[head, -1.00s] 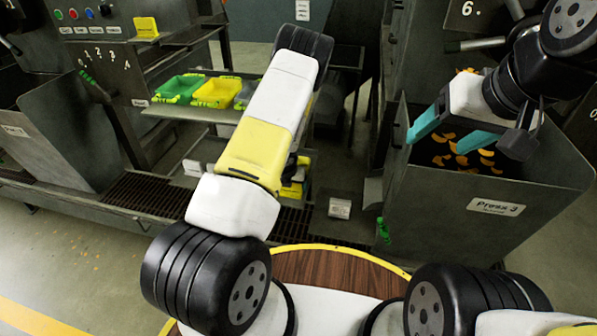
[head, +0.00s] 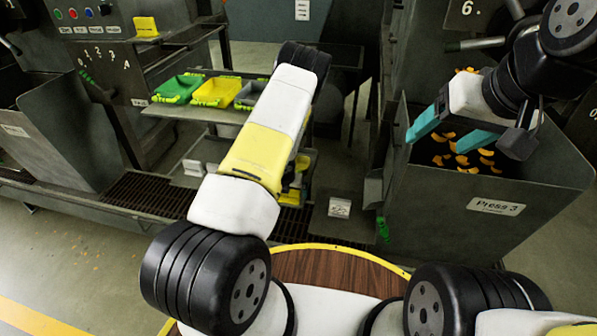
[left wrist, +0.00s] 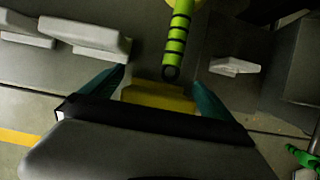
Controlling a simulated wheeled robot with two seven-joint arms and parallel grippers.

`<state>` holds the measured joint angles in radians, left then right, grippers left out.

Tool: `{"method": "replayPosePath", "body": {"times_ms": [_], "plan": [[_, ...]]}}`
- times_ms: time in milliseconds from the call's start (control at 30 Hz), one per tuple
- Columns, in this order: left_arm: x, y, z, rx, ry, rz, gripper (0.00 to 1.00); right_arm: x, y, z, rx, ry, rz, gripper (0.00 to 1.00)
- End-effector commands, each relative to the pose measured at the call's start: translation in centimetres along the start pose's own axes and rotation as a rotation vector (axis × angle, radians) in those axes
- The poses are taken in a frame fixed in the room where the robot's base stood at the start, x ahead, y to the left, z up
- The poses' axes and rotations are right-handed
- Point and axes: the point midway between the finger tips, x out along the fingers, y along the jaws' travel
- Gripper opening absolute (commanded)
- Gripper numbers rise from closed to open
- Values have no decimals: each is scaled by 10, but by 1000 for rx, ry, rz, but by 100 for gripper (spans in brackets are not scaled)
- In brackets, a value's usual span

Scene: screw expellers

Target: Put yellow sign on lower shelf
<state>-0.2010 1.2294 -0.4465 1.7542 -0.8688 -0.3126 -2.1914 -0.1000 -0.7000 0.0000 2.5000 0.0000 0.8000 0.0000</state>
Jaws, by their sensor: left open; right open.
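A yellow block-like sign (left wrist: 158,97) shows in the left wrist view, between the teal fingers of my left gripper (left wrist: 160,92). The fingers are apart, and I cannot tell whether they touch it. In the head view a yellow piece (head: 292,196) shows low beside my left forearm, which hides the left gripper and part of the lower shelf (head: 207,152). My right gripper (head: 455,130) is open and empty over the Press 3 bin (head: 490,207).
Green (head: 179,88), yellow (head: 216,92) and grey (head: 251,95) trays stand on the upper shelf (head: 196,112). White signs lie left (left wrist: 85,35) and right (left wrist: 235,66) of the left gripper. A green-banded rod (left wrist: 177,40) ends close above the yellow sign.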

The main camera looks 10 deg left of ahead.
Motion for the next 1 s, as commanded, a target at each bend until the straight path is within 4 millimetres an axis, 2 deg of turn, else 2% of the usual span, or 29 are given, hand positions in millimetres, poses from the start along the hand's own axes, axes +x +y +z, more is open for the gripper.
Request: {"method": "replayPosePath", "body": {"times_ms": [167, 500, 600, 733, 1000], "plan": [[-5, 0, 2, 0, -1, 0, 99, 0, 0, 0, 0, 0, 0, 72], [-59, 0, 2, 1, -2, 1, 99, 0, 0, 0, 0, 0, 0, 72], [-70, 0, 1, 1, -1, 0, 99, 0, 0, 0, 0, 0, 0, 72], [-76, 0, 1, 0, 0, 0, 99, 0, 0, 0, 0, 0, 0, 72], [-77, 0, 1, 0, 0, 0, 99, 0, 0, 0, 0, 0, 0, 72]]}}
